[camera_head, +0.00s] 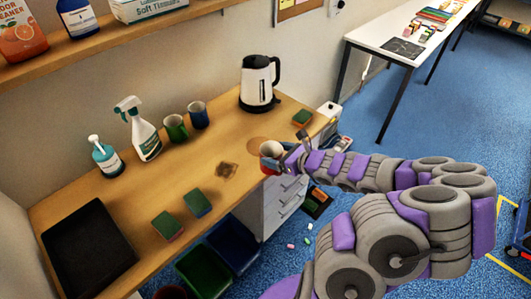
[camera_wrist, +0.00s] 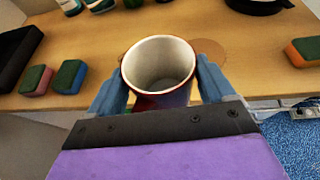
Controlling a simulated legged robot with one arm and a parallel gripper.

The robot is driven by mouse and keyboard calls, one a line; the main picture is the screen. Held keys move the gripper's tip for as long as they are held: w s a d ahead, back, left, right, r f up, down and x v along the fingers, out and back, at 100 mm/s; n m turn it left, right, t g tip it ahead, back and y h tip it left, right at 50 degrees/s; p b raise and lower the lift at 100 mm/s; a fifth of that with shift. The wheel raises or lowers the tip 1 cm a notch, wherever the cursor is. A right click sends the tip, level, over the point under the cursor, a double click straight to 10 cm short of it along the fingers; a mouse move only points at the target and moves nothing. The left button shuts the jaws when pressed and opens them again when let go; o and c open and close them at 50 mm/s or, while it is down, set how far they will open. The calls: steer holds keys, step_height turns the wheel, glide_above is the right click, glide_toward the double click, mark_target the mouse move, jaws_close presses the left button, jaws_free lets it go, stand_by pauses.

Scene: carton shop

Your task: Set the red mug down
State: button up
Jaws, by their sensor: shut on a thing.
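The red mug (camera_head: 269,161) is upright at the front edge of the wooden counter, its pale inside showing. In the wrist view the mug (camera_wrist: 160,66) fills the middle, its rim facing up toward the camera. My gripper (camera_wrist: 159,82) is shut on it, one blue-grey finger on each side. In the head view my gripper (camera_head: 283,158) reaches in from the right. The mug's base is hidden, and I cannot tell its height over the counter. A round brown coaster or mark (camera_head: 256,145) lies just behind the mug; it also shows in the wrist view (camera_wrist: 212,49).
On the counter (camera_head: 108,185) stand a kettle (camera_head: 259,82), a green mug (camera_head: 175,127), a blue mug (camera_head: 198,115), a spray bottle (camera_head: 140,128) and a pump bottle (camera_head: 105,157). Sponges (camera_head: 167,225), a brown square (camera_head: 227,170) and a black tray (camera_head: 88,248) lie there too. Bins stand below.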

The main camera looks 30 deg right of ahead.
steer(key=shift+w+d, duration=0.2)
steer(key=shift+d, duration=0.1)
steer(key=w+f, duration=0.1)
steer(key=w, duration=0.4)
steer(key=w+d+f+b, duration=0.1)
steer(key=w+f, duration=0.1)
steer(key=w, duration=0.3)
steer(key=w+d+f+b, duration=0.1)
steer(key=w+f, duration=0.1)
steer(key=w, duration=0.3)
steer(key=shift+w+d+f, duration=0.1)
steer(key=shift+d, duration=0.3)
steer(key=o, duration=1.1)
steer(key=shift+d, duration=0.2)
steer(key=shift+a, duration=0.15)
